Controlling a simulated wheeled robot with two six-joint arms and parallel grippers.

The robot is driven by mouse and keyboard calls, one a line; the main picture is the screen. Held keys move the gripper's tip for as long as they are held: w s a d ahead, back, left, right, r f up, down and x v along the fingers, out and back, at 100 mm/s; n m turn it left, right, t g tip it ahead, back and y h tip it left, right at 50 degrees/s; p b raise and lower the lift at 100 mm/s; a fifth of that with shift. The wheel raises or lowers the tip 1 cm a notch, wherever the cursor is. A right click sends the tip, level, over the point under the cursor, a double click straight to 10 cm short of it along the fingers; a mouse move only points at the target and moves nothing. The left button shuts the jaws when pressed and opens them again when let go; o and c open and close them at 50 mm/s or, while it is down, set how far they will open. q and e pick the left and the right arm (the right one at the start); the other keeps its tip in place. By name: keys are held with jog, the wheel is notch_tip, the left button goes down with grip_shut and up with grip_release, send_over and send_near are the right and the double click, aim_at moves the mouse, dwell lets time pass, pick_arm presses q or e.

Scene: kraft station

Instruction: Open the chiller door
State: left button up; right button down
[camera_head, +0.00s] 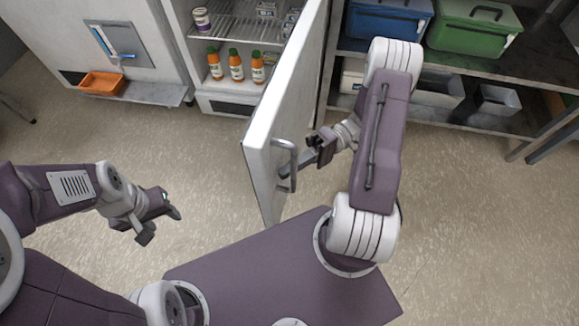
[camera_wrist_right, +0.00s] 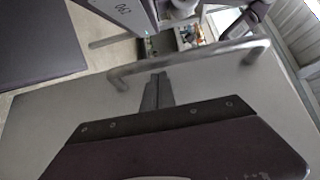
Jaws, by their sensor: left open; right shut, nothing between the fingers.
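The chiller door (camera_head: 268,134) is a white panel standing swung open from the chiller cabinet (camera_head: 225,103), whose lit shelves show. Its grey bar handle (camera_head: 287,163) is near the door's free edge and also crosses the right wrist view (camera_wrist_right: 190,62). My right gripper (camera_head: 297,166) is shut and empty, with its fingertips (camera_wrist_right: 157,80) at the handle on the door's outer face. I cannot tell whether they touch the bar or door. My left gripper (camera_head: 162,225) is open and empty, over the floor left of the door and apart from it.
An orange tray (camera_head: 102,84) sits at a dispenser at left. Shelving with a blue bin (camera_head: 388,20) and a green bin (camera_head: 473,27) stands at right. Floor left of the door is clear.

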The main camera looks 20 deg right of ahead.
jog(key=w+d+p, duration=0.1)
jog(key=d+p, duration=0.2)
jog(key=d, duration=0.6)
jog(key=shift+w, duration=0.35)
jog(key=shift+a+r, duration=0.1)
